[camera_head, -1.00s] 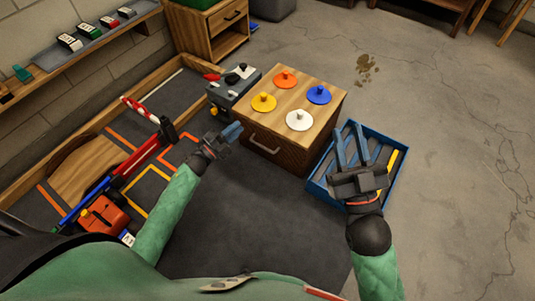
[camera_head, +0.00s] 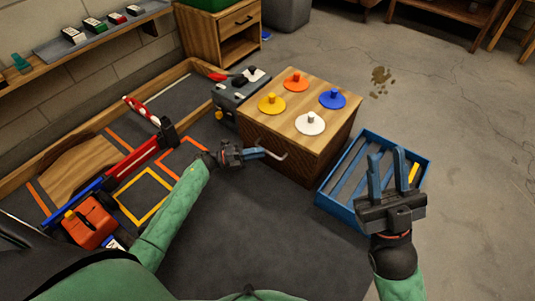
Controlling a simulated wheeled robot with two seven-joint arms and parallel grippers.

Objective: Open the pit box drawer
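The pit box (camera_head: 322,150) is a wooden box with a drawer front facing me. Its drawer looks closed, with no gap that I can see. The metal handle (camera_head: 281,156) is partly covered by the blue fingers of my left gripper (camera_head: 262,153). These fingers are at the handle's left part, pointing right. I cannot tell whether they touch or grip it. My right gripper (camera_head: 388,172) is open and empty, with its two blue fingers pointing up in the picture, over the right part of the blue tray.
Orange, blue, yellow and white (camera_head: 310,122) knobbed discs sit on the pit box. The blue tray (camera_head: 340,209) holds bars and stands right of the box. A grey toolbox (camera_head: 238,92) stands at its left. A red and blue bar (camera_head: 130,164) lies further left. Dark floor in front is clear.

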